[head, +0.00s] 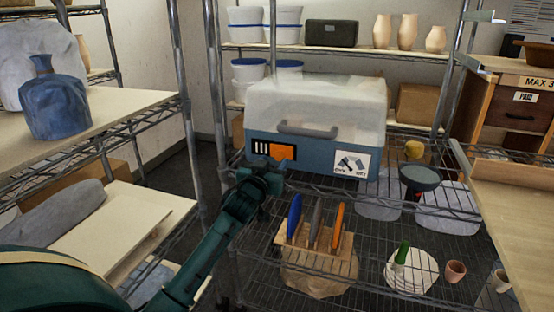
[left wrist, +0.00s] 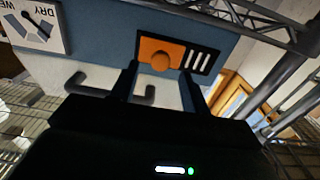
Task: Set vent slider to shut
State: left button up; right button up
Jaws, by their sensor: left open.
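The damp box (head: 330,110) has a cloudy clear lid and a blue base, and stands on the wire shelf. The vent slider (head: 285,152) is an orange plate on the base's front, at the right of its dark panel in the head view. Several pale slots (head: 260,148) show uncovered to its left. In the left wrist view, which is turned over, the orange slider (left wrist: 152,52) has a round knob and the slots (left wrist: 200,63) are to its right. My left gripper (head: 265,168) is open just in front of the slider; its two fingers (left wrist: 160,88) point at the knob, with nothing between them.
A dry/wet dial label (head: 351,164) is on the box's front right. A grey handle (head: 308,130) sticks out above the slider. A wooden rack with coloured tools (head: 318,260) stands on the shelf below my gripper. A shelf post (head: 215,90) rises at the left.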

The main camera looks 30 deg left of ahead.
aim_at(277, 156)
pick_arm(q)
jog(key=x, duration=0.2)
jog(key=shift+w+a, duration=0.1)
jog(key=shift+w, duration=0.15)
jog(key=shift+w+a, duration=0.15)
jog(key=shift+w, duration=0.45)
pick_arm(e)
jog(key=shift+s+d, duration=0.1)
jog(key=shift+s, duration=0.1)
pick_arm(q)
grip_shut()
pick_arm(e)
jog(key=shift+w, duration=0.1)
pick_arm(q)
jog(key=shift+a, duration=0.15)
jog(key=a+p, duration=0.1)
jog(key=a, duration=0.1)
jog(key=s+a+p, duration=0.1)
jog(key=a, duration=0.2)
jog(key=shift+s+a, duration=0.2)
jog(key=shift+a, duration=0.2)
pick_arm(e)
jog(key=shift+w+a+f+g, duration=0.25)
jog(key=shift+a+f+g, duration=0.1)
jog(key=shift+a+g, duration=0.2)
